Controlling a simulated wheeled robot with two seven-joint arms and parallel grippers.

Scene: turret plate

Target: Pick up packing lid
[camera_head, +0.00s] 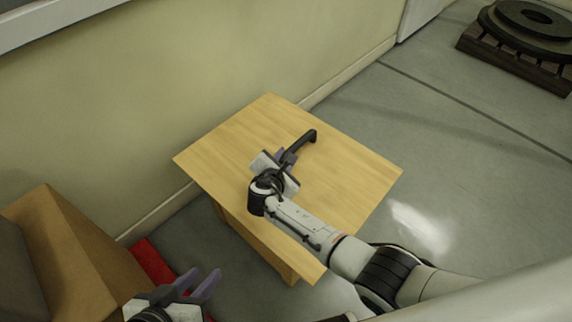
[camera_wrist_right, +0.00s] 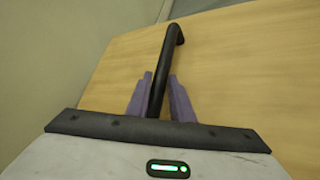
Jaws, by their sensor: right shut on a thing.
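My right gripper (camera_head: 284,156) is over the wooden table (camera_head: 235,134), its arm reaching in from the right. Its purple fingers are shut on a black bar with a bent end (camera_head: 306,138). In the right wrist view, the bar (camera_wrist_right: 170,45) runs forward from between the fingers (camera_wrist_right: 160,78); its near end is hidden by the gripper. I cannot tell whether the bar touches the table. My left gripper (camera_head: 204,276) is open and empty, low at the left, beside a brown box (camera_head: 65,245). Nothing in view is clearly recognisable as a packing lid.
The rest of the tabletop is bare. A wall (camera_head: 170,80) runs behind the table. A red strip (camera_head: 152,261) lies on the floor by the box. Dark round plates (camera_head: 530,25) rest on a pallet (camera_head: 510,60) at the far right. The floor between is clear.

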